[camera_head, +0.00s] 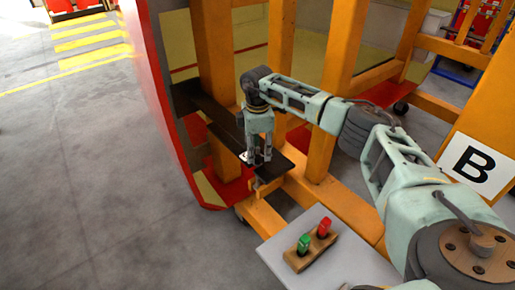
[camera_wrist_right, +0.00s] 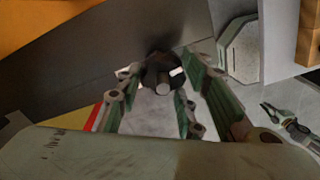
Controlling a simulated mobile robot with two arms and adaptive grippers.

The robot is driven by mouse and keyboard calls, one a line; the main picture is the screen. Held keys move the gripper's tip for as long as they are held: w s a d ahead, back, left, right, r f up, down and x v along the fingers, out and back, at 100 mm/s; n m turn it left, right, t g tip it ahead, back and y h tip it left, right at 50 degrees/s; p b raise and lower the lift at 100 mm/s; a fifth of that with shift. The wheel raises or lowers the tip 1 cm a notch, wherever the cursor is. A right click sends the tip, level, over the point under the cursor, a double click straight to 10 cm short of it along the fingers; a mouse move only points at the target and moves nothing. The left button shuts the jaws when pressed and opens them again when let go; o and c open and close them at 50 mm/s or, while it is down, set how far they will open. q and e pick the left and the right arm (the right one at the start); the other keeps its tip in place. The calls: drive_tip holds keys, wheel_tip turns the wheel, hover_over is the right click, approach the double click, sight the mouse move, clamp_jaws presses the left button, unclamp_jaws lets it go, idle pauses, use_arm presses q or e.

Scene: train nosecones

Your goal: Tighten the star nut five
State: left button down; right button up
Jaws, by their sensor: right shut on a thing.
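The star nut (camera_wrist_right: 157,72) is a dark round knob with a grey bolt end (camera_wrist_right: 163,89) in its middle. It shows in the right wrist view against a dark plate. My right gripper (camera_wrist_right: 163,84) has its green fingers on both sides of the nut and is shut on it. In the head view the right gripper (camera_head: 257,158) points down at the dark plate (camera_head: 222,118) on the orange frame; the fingers hide the nut there. My left gripper cannot be made out in either view.
A pale table (camera_head: 345,262) with a wooden block (camera_head: 311,248) bearing a green and a red button is in front. Orange posts (camera_head: 213,60) stand behind the arm. A red-edged panel (camera_head: 160,90) is on the left.

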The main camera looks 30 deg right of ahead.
drive_tip(key=shift+w+d+r, duration=0.1)
drive_tip(key=shift+w+r, duration=0.1)
drive_tip(key=shift+r, duration=0.05)
drive_tip(key=o, duration=0.8)
drive_tip(key=shift+o, duration=1.4)
drive_tip(key=shift+f, duration=0.2)
drive_tip(key=shift+r, duration=0.2)
wheel_tip(320, 180, up, 12)
drive_tip(key=shift+f, duration=0.2)
drive_tip(key=shift+s+f, duration=0.1)
